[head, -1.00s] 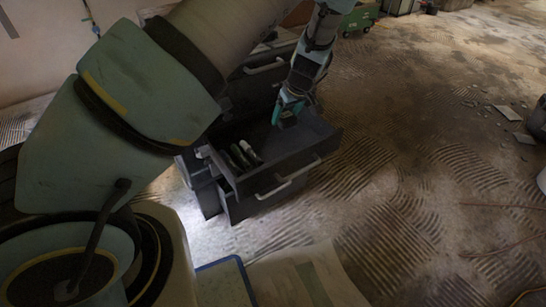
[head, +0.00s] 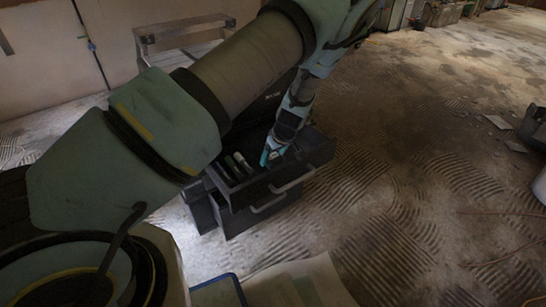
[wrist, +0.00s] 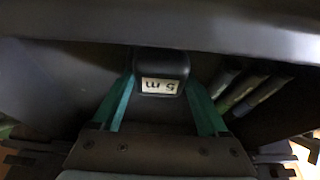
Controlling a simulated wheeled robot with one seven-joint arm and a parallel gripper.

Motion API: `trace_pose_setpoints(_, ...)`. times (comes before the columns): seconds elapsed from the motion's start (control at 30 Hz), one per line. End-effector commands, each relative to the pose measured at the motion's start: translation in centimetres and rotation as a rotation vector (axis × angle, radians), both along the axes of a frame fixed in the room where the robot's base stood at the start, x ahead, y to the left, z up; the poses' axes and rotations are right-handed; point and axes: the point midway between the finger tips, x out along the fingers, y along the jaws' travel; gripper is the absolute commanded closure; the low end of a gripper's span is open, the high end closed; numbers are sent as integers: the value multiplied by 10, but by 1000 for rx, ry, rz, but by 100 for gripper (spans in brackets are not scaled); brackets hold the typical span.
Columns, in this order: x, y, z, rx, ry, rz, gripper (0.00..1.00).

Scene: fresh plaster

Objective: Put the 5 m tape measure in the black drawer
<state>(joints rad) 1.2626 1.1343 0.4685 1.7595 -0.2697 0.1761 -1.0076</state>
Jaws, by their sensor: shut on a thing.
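The tape measure (wrist: 161,68) is a dark block with a pale "5 m" label in the wrist view. My gripper (wrist: 160,92) has its two green fingers on either side of it and is shut on it. In the head view my gripper (head: 268,157) points down at the open black drawer (head: 272,184), within its outline. The tape is too small to make out there. In the wrist view the drawer's dark wall (wrist: 230,35) spans the top, and the tape's far end meets its edge. I cannot tell whether the tape touches the drawer floor.
Several slim items (head: 236,166) lie in the left part of the drawer; they also show right of my fingers in the wrist view (wrist: 243,90). A wooden trestle (head: 180,32) stands behind. Textured floor to the right is mostly clear.

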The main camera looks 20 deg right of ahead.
Motion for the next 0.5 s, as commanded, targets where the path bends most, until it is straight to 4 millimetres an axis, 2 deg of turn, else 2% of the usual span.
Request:
trace_pose_setpoints(0.2, 0, 0, -1, 0, 0, 0, 100)
trace_pose_setpoints(0.23, 0, 0, -1, 0, 0, 0, 21)
trace_pose_setpoints(0.4, 0, 0, 0, 0, 0, 0, 2)
trace_pose_setpoints(0.5, 0, 0, 0, 0, 0, 0, 0)
